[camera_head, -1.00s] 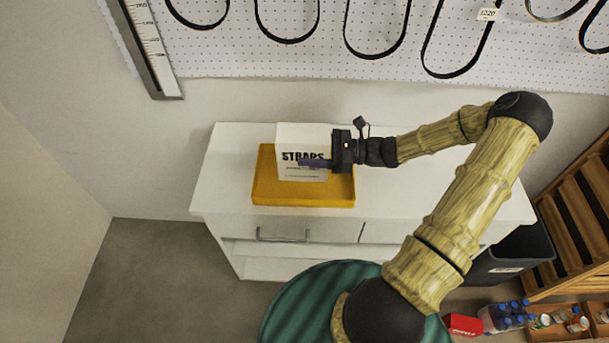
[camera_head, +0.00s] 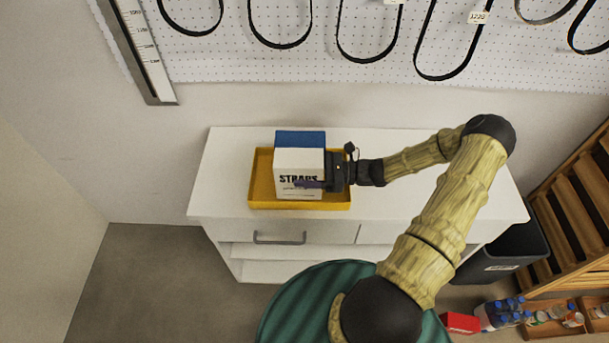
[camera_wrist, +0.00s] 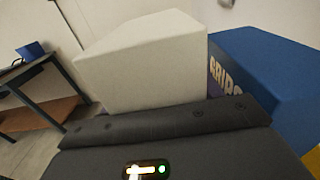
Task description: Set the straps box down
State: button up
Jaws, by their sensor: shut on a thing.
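The straps box (camera_head: 299,163) is white with a blue top and dark "STRAPS" lettering. It is upright, over or in the yellow tray (camera_head: 260,203) on the white cabinet; whether its base touches the tray floor I cannot tell. In the wrist view, a white box surface (camera_wrist: 150,65) and a blue block with lettering (camera_wrist: 265,80) fill the space beyond the dark gripper body.
The white cabinet top (camera_head: 420,200) is bare right of the tray. A pegboard with hanging black belts (camera_head: 370,40) is on the wall behind. A dark bin (camera_head: 505,250) and wooden shelving (camera_head: 575,220) stand at the right. A red box (camera_head: 460,322) and bottles lie low at the right.

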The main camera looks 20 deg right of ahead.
notch_tip(320, 180, down, 2)
jog(key=shift+w+f, duration=0.1)
jog(key=shift+f, duration=0.15)
jog(key=o, duration=1.2)
